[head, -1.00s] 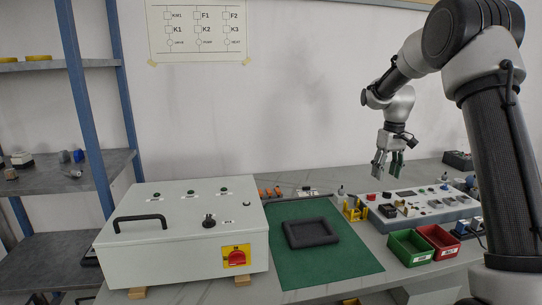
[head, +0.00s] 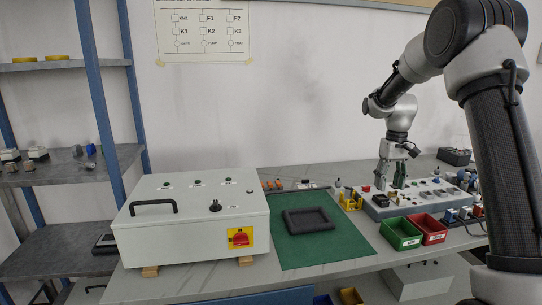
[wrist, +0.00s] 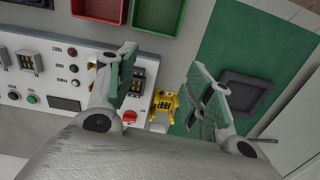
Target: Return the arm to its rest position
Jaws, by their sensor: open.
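My gripper (head: 390,183) hangs fingers-down from my raised arm at the right, over the left part of the grey control panel (head: 412,209) in the head view. It is open, with nothing between its fingers. In the wrist view my gripper (wrist: 161,62) shows its two green-padded fingers spread apart. The panel (wrist: 60,88) lies beyond the left finger, and a yellow stand (wrist: 163,104) shows in the gap. The fingers appear to be above the bench, clear of these things.
A green mat (head: 300,247) with a black tray (head: 309,221) lies mid-bench. A white switch box (head: 190,232) stands left. Green (head: 401,236) and red (head: 429,228) bins sit before the panel. A shelf rack (head: 65,160) is at far left. The air above the mat is clear.

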